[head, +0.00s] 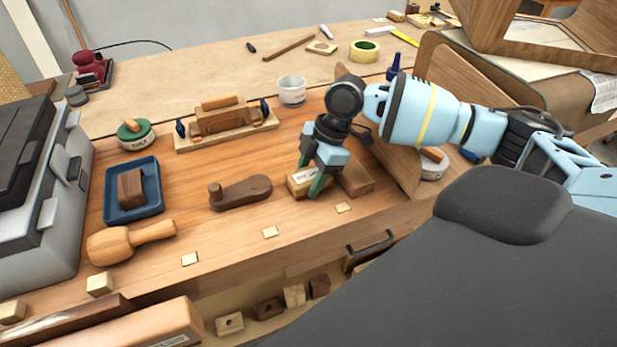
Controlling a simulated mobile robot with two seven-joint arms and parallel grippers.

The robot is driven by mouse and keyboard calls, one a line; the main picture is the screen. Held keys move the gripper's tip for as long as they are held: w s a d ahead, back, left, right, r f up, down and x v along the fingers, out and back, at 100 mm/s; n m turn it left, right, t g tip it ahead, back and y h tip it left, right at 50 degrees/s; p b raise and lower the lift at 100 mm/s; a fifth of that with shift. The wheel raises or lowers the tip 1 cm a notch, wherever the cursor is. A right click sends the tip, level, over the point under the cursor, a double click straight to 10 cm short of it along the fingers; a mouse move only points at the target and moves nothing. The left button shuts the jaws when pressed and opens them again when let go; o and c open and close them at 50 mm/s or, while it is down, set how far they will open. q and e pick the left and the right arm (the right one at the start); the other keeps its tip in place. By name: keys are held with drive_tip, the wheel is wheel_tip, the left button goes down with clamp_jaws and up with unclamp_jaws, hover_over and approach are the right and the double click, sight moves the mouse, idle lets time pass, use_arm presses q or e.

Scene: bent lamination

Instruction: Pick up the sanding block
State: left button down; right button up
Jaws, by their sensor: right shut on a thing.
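The sanding block (299,187) appears to be the small tan block with a white label on the wooden bench, right of centre in the head view. My right gripper (312,176) comes down over it from above, its green-tipped fingers on either side, shut on it. The fingers hide part of the block. It is low at the bench top; I cannot tell whether it touches the surface. My left gripper is not in view.
A brown wood block (356,178) lies close to the right of the gripper. A dark wooden plane-like tool (241,192) lies to its left. A blue tray (153,208), a mallet (130,240) and a white cup (292,90) stand farther off. An upright curved panel (400,160) rises at right.

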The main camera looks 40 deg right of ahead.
sight(304, 176)
wheel_tip(304, 176, up, 3)
drive_tip(key=shift+r, duration=0.1)
drive_tip(key=s+a, duration=0.4)
drive_tip(key=s, duration=0.3)
drive_tip(key=s+a+r, duration=0.1)
drive_tip(key=s+a, duration=0.3)
drive_tip(key=s, duration=0.3)
drive_tip(key=shift+r+p, duration=0.3)
drive_tip(key=shift+o, duration=1.4)
drive_tip(key=shift+w, duration=0.1)
drive_tip(key=shift+c, duration=0.9)
